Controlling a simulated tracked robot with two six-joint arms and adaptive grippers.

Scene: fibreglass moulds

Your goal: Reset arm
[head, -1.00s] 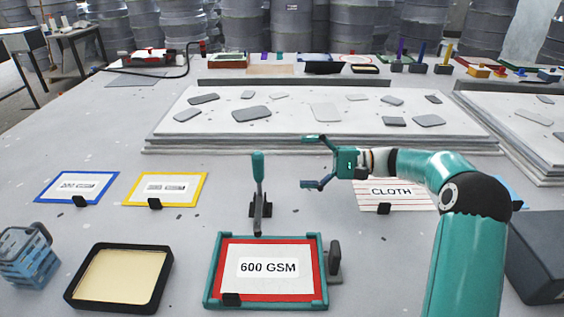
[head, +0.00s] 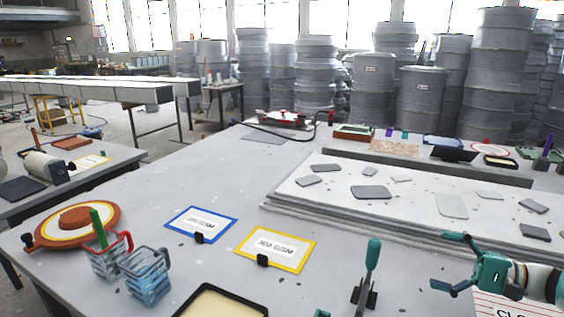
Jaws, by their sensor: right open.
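My right gripper (head: 462,263) shows at the lower right, its two teal fingers spread apart with nothing between them. It hangs over the grey table (head: 150,228), to the right of an upright teal-handled tool (head: 373,254) and apart from it. A little of my right arm shows behind the gripper, cut off by the right edge.
A blue-framed card (head: 201,224) and a yellow-framed card (head: 274,249) lie left of the tool. A pale slab stack (head: 410,207) lies behind the gripper. Bare table lies between.

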